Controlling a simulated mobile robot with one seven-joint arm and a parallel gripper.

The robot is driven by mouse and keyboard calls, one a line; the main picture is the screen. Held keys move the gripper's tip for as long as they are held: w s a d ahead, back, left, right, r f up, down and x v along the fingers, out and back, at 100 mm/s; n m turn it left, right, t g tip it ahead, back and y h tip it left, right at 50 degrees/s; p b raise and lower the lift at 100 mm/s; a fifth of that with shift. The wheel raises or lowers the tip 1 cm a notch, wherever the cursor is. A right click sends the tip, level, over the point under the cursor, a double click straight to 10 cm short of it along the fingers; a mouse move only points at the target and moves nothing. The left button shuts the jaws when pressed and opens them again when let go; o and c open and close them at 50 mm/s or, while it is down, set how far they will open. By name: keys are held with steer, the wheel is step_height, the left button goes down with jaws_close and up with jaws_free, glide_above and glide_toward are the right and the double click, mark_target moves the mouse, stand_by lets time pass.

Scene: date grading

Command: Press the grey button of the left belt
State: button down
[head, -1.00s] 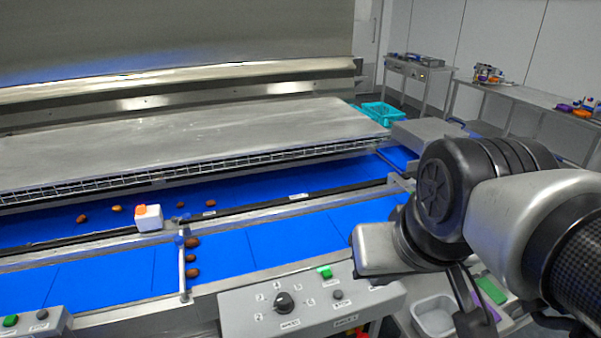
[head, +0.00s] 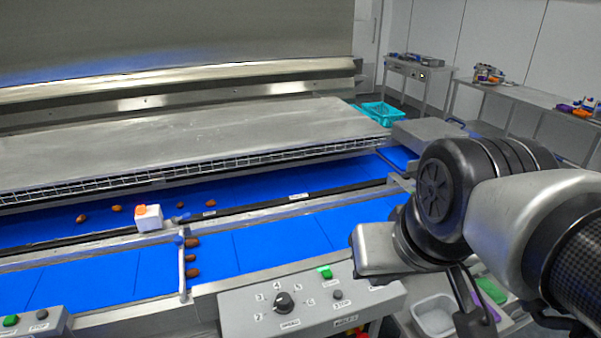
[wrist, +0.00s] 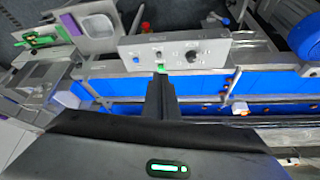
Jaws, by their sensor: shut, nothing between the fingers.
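A control panel (head: 20,325) is cut off at the lower left of the head view. It carries a green button (head: 10,320) and a grey button (head: 42,314). A second panel (head: 255,313), nearer the middle, has a black knob (head: 284,302), a green button (head: 325,271) and a grey button (head: 337,294). Its label is too small to read. My gripper (wrist: 161,80) is shut and empty in the wrist view, its tips appearing close to the second panel's green button (wrist: 161,68). I cannot tell whether they touch. The gripper's tips are hidden in the head view.
A blue belt (head: 90,276) runs behind the panels, with several dates held at a metal gate (head: 182,265). A white block (head: 149,217) with an orange top stands on the rail beyond. A grey tray (head: 433,315) lies right of the second panel.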

steer(key=shift+f, duration=0.1)
stand_by(0.4)
steer(key=n+t+h+b, duration=0.2)
steer(key=n+h+b, duration=0.45)
steer(key=n, duration=1.25)
glide_above(338, 294)
step_height(338, 294, down, 20)
steer(key=shift+s+a+f+y, duration=0.15)
steer(key=shift+s+a+y, duration=0.15)
steer(key=shift+a+y, duration=0.1)
steer(key=shift+f, duration=0.15)
step_height(338, 294, down, 8)
steer(key=b, duration=0.6)
steer(key=shift+b, duration=0.35)
steer(key=shift+f+b, duration=0.3)
steer(key=shift+b, duration=0.1)
steer(key=shift+f, duration=0.1)
